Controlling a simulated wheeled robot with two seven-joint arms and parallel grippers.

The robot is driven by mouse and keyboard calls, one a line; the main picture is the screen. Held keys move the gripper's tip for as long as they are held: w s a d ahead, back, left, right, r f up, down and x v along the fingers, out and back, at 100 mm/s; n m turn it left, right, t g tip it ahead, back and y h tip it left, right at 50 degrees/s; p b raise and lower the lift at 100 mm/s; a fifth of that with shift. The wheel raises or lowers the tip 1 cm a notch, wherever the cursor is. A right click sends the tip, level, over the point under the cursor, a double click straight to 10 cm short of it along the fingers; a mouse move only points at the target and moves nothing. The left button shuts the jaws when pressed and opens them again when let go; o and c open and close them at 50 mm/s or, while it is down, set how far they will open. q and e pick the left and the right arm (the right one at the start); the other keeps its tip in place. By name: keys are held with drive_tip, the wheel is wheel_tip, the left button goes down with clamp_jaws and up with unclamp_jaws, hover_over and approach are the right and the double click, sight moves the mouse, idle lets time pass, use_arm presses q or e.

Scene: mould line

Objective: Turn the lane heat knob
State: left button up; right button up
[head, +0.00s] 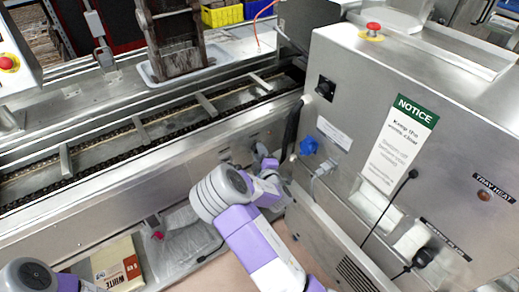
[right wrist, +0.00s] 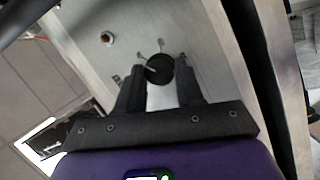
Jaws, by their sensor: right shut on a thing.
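In the right wrist view, a round black knob (right wrist: 159,68) with a pale pointer line sits on a metal panel. My right gripper (right wrist: 160,75) has its two dark fingers on either side of the knob and is shut on it. In the head view, my right gripper (head: 268,163) is at the front panel of the conveyor lane (head: 130,180), close to the cabinet, and the knob is hidden there. Of my left arm only a link shows at the lower left; its gripper is out of view.
A small amber lamp (right wrist: 107,38) is on the panel near the knob. The steel cabinet (head: 400,70) with a notice (head: 400,140), a blue socket (head: 308,145) and a red button (head: 373,28) stands close on the right.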

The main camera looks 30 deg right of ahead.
drive_tip(key=shift+d+r+m+g+y+p, duration=0.1)
drive_tip(key=shift+d+m+g+y+p, duration=0.2)
drive_tip(key=shift+m+y+p, duration=1.9)
drive_tip(key=shift+d+r+m+g+y+b, duration=0.15)
drive_tip(key=shift+m+g+y+b, duration=0.45)
drive_tip(key=shift+m, duration=3.45)
drive_tip(key=shift+d+f+m+g+y+p, duration=0.15)
drive_tip(key=shift+m+y+p, duration=1.25)
drive_tip(key=shift+m, duration=1.75)
drive_tip(key=shift+y+b, duration=0.3)
drive_tip(key=shift+y, duration=0.1)
